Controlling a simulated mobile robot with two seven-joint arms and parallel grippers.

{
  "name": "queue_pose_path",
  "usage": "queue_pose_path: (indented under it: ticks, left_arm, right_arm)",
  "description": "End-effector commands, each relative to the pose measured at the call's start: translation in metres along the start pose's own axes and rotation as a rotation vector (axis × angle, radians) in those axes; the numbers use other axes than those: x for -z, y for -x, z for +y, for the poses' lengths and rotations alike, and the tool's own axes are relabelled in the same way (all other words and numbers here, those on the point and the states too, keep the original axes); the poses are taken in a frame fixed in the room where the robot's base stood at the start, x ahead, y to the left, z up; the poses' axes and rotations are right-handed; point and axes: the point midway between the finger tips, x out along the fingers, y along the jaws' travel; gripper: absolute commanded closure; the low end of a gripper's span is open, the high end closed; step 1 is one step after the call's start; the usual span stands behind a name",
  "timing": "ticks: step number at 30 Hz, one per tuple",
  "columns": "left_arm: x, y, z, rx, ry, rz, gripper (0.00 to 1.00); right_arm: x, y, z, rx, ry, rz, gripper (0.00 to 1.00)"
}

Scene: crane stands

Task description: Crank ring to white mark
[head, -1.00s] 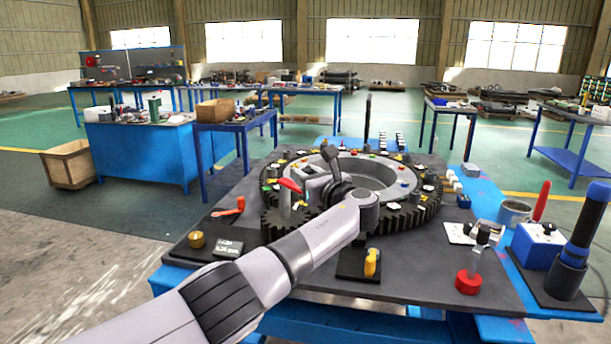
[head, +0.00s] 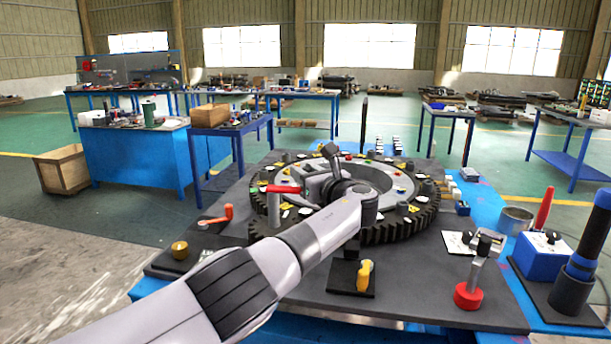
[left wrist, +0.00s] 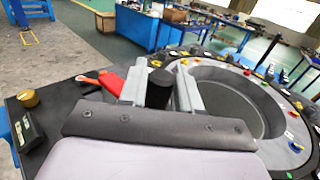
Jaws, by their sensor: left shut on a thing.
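The large toothed ring (head: 408,225) lies flat on a dark plate, with colored and white pieces around its top; which one is the white mark I cannot tell. The crank's red arm (head: 283,189) sits atop a grey post (head: 274,210) at the ring's left front. The red arm also shows in the left wrist view (left wrist: 112,80). My left gripper (head: 312,186) is at the crank's outer end. In the left wrist view its fingers (left wrist: 160,92) are shut on the black crank handle (left wrist: 159,86). My right gripper is not in view.
An orange-handled piece (head: 216,218) and a brass knob (head: 180,250) lie left of the crank. A yellow piece on a black base (head: 364,275), a red-based lever (head: 467,295) and a blue box (head: 536,250) stand at the front and right.

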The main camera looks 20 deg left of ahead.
Motion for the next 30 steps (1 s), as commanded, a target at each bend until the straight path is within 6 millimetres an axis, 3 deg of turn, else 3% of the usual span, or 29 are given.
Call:
queue_pose_path:
  ticks: [20,21,22,30]
  left_arm:
    - [-0.0034,0.0011,-0.0033,0.012,0.005,-0.004,1.0]
    - [-0.0034,0.001,-0.0032,0.012,0.005,-0.004,0.58]
    - [-0.0033,0.001,-0.0031,0.011,0.004,-0.004,0.49]
    - [-0.001,0.0,-0.0014,0.006,0.001,-0.001,0.49]
  right_arm:
    - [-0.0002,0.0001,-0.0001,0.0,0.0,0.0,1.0]
    - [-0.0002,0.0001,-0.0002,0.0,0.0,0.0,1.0]
    - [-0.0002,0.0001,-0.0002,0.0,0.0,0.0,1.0]
    - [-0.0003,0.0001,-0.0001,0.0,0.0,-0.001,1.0]
